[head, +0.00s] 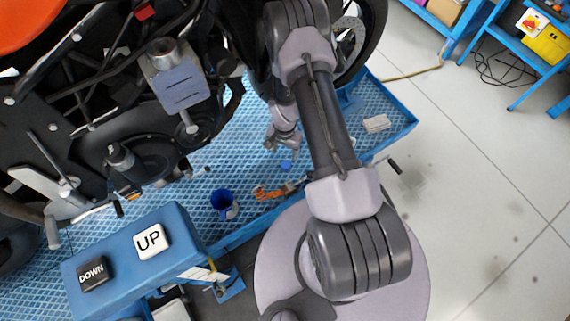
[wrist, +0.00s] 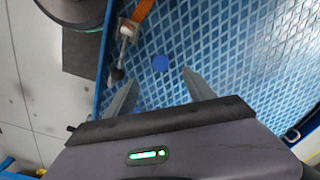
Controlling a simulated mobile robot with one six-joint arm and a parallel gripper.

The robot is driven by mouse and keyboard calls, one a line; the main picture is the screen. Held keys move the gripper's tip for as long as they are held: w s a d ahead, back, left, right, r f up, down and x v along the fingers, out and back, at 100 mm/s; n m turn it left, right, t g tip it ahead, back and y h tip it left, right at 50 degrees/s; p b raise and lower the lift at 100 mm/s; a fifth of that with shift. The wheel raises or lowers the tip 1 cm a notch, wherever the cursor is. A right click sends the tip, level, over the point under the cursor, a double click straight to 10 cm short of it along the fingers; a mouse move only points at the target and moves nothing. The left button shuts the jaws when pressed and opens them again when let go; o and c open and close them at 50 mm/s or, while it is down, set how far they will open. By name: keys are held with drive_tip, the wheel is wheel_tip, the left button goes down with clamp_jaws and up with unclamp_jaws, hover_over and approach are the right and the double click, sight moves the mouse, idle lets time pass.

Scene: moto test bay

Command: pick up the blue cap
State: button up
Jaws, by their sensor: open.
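The blue cap (head: 286,165) is a small round disc lying on the blue patterned platform (head: 262,182). It also shows in the wrist view (wrist: 161,63), beyond my fingertips and roughly centred between them. My gripper (head: 280,148) is open and empty, close to the cap in the head view. In the wrist view its two fingers (wrist: 158,78) are spread apart and do not touch the cap. The exact height of my gripper above the platform is hard to tell.
An orange-handled tool (head: 270,192) lies near the cap at the platform edge. A blue cup (head: 224,204) stands farther left. A white box (head: 376,124) lies to the right. The motorcycle (head: 130,110) stands over the platform. A blue UP/DOWN control box (head: 130,245) is in front.

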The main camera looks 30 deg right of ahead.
drive_tip(key=b, duration=0.2)
hover_over(286, 165)
drive_tip(key=f, duration=0.7)
drive_tip(key=shift+s+a, duration=0.1)
drive_tip(key=shift+a, duration=0.3)
drive_tip(key=f, duration=0.2)
drive_tip(key=f+b, duration=0.2)
drive_tip(key=f, duration=0.1)
drive_tip(key=shift+w+d+f, duration=0.2)
drive_tip(key=shift+d+f, duration=0.1)
drive_tip(key=shift+d, duration=0.1)
drive_tip(key=shift+r, duration=0.1)
